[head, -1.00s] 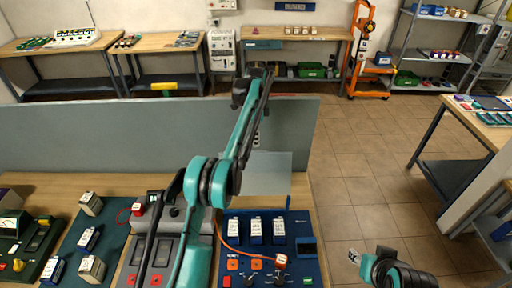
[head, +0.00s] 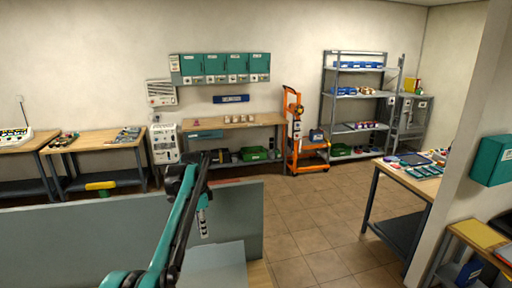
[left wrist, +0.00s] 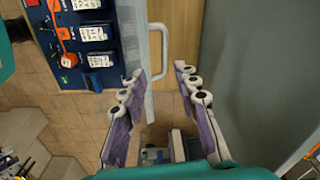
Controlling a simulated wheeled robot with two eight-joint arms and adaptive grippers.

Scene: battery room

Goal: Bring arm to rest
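My left arm rises from the bottom of the head view, and its gripper (head: 203,222) hangs near the right end of the grey partition (head: 230,215). In the left wrist view the left gripper's two fingers (left wrist: 160,95) stand apart with nothing between them. Below them are the wooden bench top (left wrist: 165,75) and a pale handle-like bar. A blue panel (left wrist: 105,68) with several white labelled blocks lies left of the fingers, apart from them. My right gripper is not in the head view.
The grey partition stands close beside the left gripper. Tiled floor (head: 310,240) is open to its right. An orange lift cart (head: 296,135), a wall bench (head: 230,122) and a shelf rack (head: 355,95) stand behind. A table (head: 410,175) and a wall are at the right.

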